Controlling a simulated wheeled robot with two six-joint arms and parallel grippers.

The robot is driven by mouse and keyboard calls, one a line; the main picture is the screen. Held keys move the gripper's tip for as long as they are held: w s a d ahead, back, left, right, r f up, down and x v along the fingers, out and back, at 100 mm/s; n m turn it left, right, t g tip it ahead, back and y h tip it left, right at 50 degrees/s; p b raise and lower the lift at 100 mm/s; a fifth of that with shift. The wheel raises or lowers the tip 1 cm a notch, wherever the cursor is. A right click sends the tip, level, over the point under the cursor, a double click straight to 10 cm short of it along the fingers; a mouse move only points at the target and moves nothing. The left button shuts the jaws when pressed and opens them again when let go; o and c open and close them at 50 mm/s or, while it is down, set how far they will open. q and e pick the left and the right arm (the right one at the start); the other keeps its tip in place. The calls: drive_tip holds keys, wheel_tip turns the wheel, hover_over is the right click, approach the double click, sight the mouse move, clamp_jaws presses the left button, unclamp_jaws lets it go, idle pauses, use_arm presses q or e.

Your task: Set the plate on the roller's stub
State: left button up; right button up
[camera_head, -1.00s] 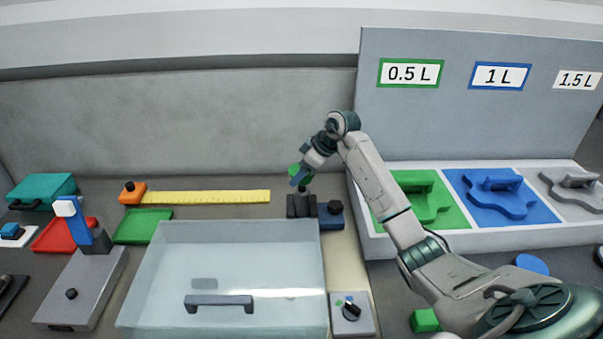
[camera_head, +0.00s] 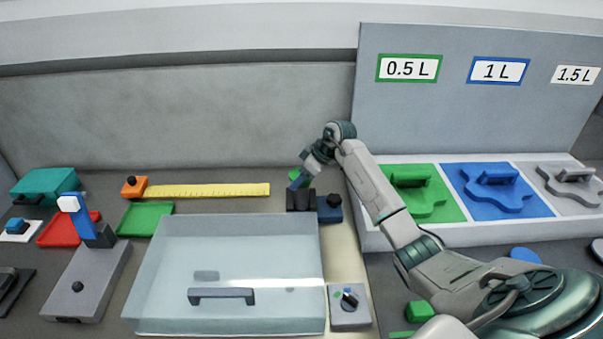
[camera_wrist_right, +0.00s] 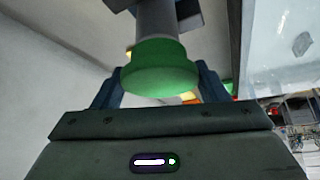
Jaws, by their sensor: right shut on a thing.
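My right gripper (camera_head: 300,182) reaches in from the right, tilted down just above a dark block (camera_head: 300,201). Its blue fingers stand on both sides of a green round piece (camera_wrist_right: 160,70) and are shut on it; the piece also shows beside the fingers in the head view. A grey cylindrical post (camera_wrist_right: 157,25) runs from the green piece toward a dark part at the top of the wrist view. I cannot tell whether this post is joined to the green piece or is the roller's stub. No plate shows clearly by shape. My left gripper is out of view.
A blue block with a black knob (camera_head: 329,208) stands right beside the dark block. A clear lidded box (camera_head: 230,250) lies in front, with a knob unit (camera_head: 350,308) at its right. A tray of green, blue and grey shapes (camera_head: 500,231) stands right.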

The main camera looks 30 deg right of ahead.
drive_tip(key=shift+f, duration=0.2)
drive_tip(key=o, duration=1)
drive_tip(key=shift+r, duration=0.15)
drive_tip(key=shift+r, duration=0.4)
drive_tip(key=shift+b+v, duration=1.7)
drive_tip(key=shift+v, duration=4.4)
